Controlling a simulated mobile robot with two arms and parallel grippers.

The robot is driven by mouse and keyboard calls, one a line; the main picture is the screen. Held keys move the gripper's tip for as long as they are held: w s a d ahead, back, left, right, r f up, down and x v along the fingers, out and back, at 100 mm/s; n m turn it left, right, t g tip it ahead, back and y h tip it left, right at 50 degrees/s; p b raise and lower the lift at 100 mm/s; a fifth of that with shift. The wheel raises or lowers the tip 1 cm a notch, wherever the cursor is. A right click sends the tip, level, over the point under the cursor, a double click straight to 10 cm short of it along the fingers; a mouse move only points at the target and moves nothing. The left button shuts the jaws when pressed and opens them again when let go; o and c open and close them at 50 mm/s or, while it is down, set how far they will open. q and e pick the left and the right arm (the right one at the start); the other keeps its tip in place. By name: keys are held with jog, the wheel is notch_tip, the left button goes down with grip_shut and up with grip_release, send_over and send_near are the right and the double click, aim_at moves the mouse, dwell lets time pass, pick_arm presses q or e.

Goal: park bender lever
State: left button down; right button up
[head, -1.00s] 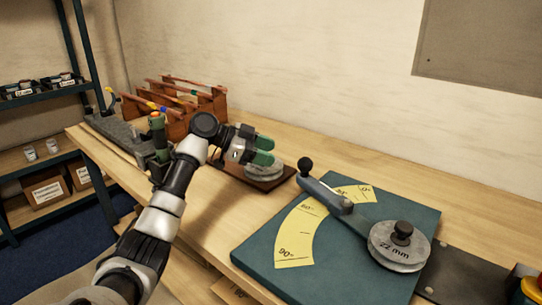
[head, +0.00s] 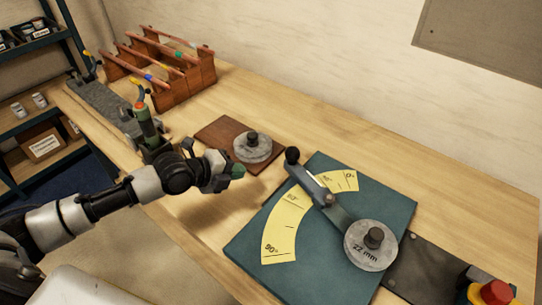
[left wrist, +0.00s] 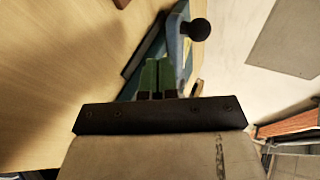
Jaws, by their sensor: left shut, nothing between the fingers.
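The bender is a teal base plate (head: 310,270) with a yellow angle scale (head: 284,228) and a grey disc marked 22 mm (head: 368,256). Its blue-grey lever (head: 314,187) runs from the disc toward the upper left and ends in a black ball knob (head: 292,155). The lever lies across the scale near its middle marks. My left gripper (head: 238,171) is shut and empty, to the left of the knob and apart from it. In the left wrist view the green fingertips (left wrist: 157,75) are together, with the knob (left wrist: 198,29) beyond them to the upper right. My right gripper is out of view.
A brown board (head: 213,131) with a second grey disc (head: 252,154) lies just behind my left gripper. A wooden rack (head: 180,85) holding copper tubes stands at the back left. A red button (head: 497,290) is at the lower right. Bare table lies left of the bender.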

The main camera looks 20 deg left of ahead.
pick_arm(q)
jog(key=p, duration=0.2)
send_near(282, 163)
jog(key=f, duration=0.1)
jog(key=w+f, duration=0.1)
jog(key=d+f, duration=0.1)
jog(key=shift+w+d+f, duration=0.1)
jog(key=shift+w+f, duration=0.1)
jog(key=shift+w, duration=0.2)
jog(key=shift+w+d+p, duration=0.6)
jog(key=shift+w+d, duration=0.15)
jog(key=shift+w, duration=0.2)
jog(key=shift+w+d+f, duration=0.15)
jog(key=shift+w+d, duration=0.3)
jog(key=shift+w, duration=0.15)
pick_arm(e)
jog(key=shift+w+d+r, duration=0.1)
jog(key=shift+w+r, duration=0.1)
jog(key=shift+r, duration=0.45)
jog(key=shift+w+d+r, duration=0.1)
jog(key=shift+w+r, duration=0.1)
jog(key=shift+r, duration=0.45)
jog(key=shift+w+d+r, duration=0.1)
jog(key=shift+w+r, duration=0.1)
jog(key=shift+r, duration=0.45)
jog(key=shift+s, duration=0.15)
